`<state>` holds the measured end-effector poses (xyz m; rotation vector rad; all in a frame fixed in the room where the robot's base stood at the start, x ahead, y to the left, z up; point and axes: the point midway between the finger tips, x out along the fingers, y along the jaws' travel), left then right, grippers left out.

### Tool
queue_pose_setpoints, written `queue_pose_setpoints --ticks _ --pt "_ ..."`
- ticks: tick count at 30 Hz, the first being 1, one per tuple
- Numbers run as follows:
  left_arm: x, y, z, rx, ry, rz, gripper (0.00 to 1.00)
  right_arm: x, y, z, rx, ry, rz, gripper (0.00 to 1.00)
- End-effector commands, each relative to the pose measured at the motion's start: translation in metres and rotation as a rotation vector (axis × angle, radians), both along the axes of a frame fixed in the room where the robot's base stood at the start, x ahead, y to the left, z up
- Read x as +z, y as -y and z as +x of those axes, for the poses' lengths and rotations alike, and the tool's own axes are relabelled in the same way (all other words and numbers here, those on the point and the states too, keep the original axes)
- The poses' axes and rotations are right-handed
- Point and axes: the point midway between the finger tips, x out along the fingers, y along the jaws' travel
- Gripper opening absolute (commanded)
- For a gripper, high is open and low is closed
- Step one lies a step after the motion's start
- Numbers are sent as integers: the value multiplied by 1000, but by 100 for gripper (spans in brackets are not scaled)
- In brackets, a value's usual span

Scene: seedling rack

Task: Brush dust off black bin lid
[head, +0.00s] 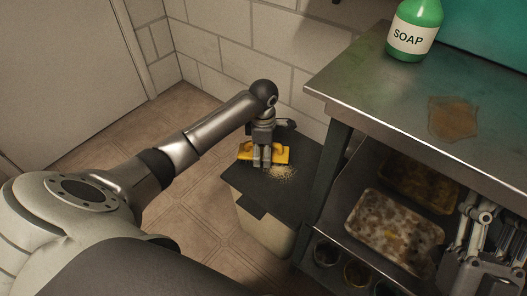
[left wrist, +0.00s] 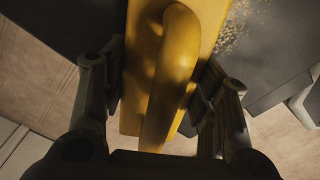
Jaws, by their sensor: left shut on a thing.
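A black lid (head: 297,200) covers a pale bin (head: 262,232) on the floor between the wall and the metal bench. A patch of tan dust (head: 283,173) lies on the lid; it also shows at the upper right in the left wrist view (left wrist: 234,28). My left gripper (head: 263,157) is shut on the handle of a yellow brush (head: 245,151) over the lid, just left of the dust. In the left wrist view the brush (left wrist: 133,118) hides part of the lid. Its bristles are not visible. My right gripper (head: 486,238) is partly in view at the right edge, by the bench shelf; its fingertips are unclear.
The metal bench (head: 380,105) stands close on the right, with a green soap bottle (head: 414,30) and a brown stain (head: 453,118) on top. Stained trays (head: 392,230) and jars sit beneath. A tiled wall (head: 240,50) is behind the bin; open floor lies left.

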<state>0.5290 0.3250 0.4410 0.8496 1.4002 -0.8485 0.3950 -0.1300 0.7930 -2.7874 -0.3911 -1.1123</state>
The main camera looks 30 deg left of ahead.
Motion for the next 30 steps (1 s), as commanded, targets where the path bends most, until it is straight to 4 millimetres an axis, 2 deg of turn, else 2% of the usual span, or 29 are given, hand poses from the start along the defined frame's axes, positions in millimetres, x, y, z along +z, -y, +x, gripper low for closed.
queue_pose_setpoints --ticks 1,14,18,30 --pt "0 0 0 0 1 0 28 5 1 -3 2 18 7 36" --pt "-1 2 0 0 1 0 28 6 0 -6 5 38 16 36" --pt "-1 10 -1 -2 0 0 28 28 4 -9 -1 56 22 36" --pt "0 35 -3 -2 0 0 28 3 2 15 -13 -127 -37 36"
